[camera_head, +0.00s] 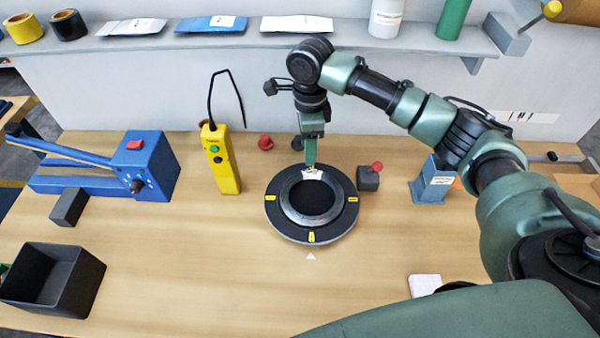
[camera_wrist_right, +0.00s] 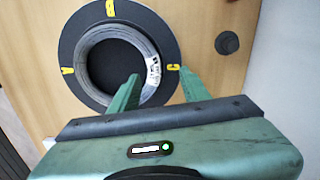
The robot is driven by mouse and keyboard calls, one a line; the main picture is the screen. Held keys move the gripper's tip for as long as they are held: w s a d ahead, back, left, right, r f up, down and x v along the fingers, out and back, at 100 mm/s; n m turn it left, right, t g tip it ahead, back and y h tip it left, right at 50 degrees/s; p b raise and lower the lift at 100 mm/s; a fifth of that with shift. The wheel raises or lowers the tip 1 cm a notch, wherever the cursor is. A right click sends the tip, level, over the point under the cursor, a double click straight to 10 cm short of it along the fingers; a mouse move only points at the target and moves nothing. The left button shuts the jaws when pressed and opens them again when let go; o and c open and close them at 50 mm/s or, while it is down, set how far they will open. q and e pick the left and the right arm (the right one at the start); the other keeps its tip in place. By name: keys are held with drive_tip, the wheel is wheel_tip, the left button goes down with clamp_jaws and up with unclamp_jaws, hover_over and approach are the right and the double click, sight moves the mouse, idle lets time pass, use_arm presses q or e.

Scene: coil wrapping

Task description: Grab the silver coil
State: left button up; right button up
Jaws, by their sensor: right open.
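The silver coil (camera_head: 288,207) lies flat on a round black turntable (camera_head: 272,212) with yellow labels, near the middle of the table. A white label shows on the coil's far part. My right gripper (camera_head: 310,165) points down at that far part. In the right wrist view, the open right gripper (camera_wrist_right: 161,76) has one finger over the coil's hole and the other just outside the ring. The coil (camera_wrist_right: 84,50) passes between them; I cannot tell whether the fingers touch it. My left gripper is not in view.
A yellow control box (camera_head: 221,160) and a blue machine (camera_head: 150,165) stand left of the turntable. A small grey box with a red knob (camera_head: 368,178) and a blue-grey block (camera_head: 431,183) stand to the right. A black bin (camera_head: 60,275) is front left. The front middle is clear.

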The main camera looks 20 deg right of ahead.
sight(309, 171)
drive_tip(key=f, duration=0.1)
drive_tip(key=s+f+p, duration=0.1)
drive_tip(key=shift+s+f, duration=0.1)
drive_tip(key=shift+f, duration=0.3)
wheel_tip(309, 171, down, 4)
drive_tip(key=shift+r+p, duration=0.1)
drive_tip(key=shift+p, duration=0.5)
drive_tip(key=shift+f, duration=0.45)
clamp_jaws()
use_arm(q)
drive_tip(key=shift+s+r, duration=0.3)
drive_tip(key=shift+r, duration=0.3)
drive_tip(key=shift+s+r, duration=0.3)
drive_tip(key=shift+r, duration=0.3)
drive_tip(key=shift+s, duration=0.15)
